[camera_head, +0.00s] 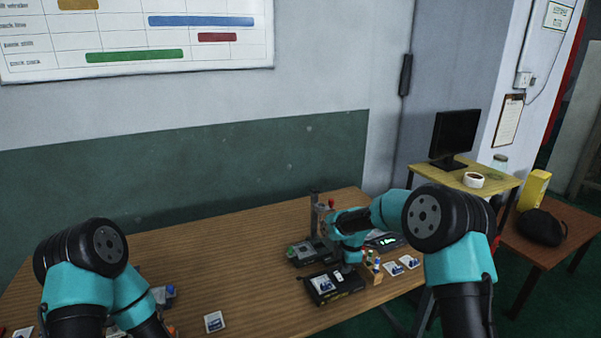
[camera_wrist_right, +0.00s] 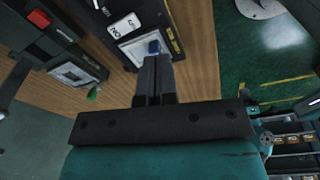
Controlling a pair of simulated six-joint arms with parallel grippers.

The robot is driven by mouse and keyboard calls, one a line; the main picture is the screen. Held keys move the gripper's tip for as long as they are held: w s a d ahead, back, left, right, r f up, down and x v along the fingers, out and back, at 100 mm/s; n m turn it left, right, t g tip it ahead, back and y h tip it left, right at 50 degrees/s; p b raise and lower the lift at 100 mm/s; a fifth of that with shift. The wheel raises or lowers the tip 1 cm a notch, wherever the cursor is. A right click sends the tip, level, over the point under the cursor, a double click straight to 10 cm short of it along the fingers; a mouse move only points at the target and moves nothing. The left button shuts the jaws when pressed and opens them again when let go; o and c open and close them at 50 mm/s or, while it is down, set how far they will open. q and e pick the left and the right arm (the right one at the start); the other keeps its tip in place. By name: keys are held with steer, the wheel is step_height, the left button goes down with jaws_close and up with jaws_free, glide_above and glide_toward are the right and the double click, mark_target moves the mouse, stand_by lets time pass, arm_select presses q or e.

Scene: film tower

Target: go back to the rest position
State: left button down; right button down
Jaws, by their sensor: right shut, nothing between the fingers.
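My right gripper (camera_head: 349,265) reaches down over a black device (camera_head: 323,297) with a white-and-blue picture card on top, on the wooden table (camera_head: 250,290). The black device also shows in the right wrist view (camera_wrist_right: 128,40), with an "ON" label. My left arm (camera_head: 95,285) is at the lower left; its gripper is not visible.
Behind the black device stands a tower-like stand (camera_head: 316,205) with a red knob. A wooden block with coloured pegs (camera_head: 371,272) is close to the right gripper. Loose cards (camera_head: 214,322) lie on the table. A yellow side table (camera_head: 490,185) with a monitor (camera_head: 454,135) stands at right.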

steer(key=s+f+m, duration=0.1)
steer(key=s+f, duration=0.1)
steer(key=s+f+m, duration=0.1)
steer(key=s+f, duration=0.1)
steer(key=f, duration=0.1)
steer(key=s+f+m+y, duration=0.1)
steer(key=s+f, duration=0.1)
steer(key=f, duration=0.1)
steer(key=shift+s+d+f+m, duration=0.1)
steer(key=shift+s+d+m, duration=0.15)
steer(key=shift+m, duration=0.15)
steer(key=s+d+f+m, duration=0.1)
steer(key=s+f+m, duration=0.3)
steer(key=s, duration=0.5)
steer(key=s+d+f+m+y, duration=0.1)
steer(key=s+f+m, duration=0.3)
steer(key=s+m, duration=0.3)
steer(key=s+d+f+m, duration=0.1)
steer(key=s+f+m, duration=0.3)
steer(key=s, duration=0.8)
steer(key=shift+s+d+f+m+t+y, duration=0.2)
steer(key=shift+s+m+t+y, duration=0.1)
steer(key=shift+m, duration=0.9)
steer(key=c, duration=1.8)
jaws_free()
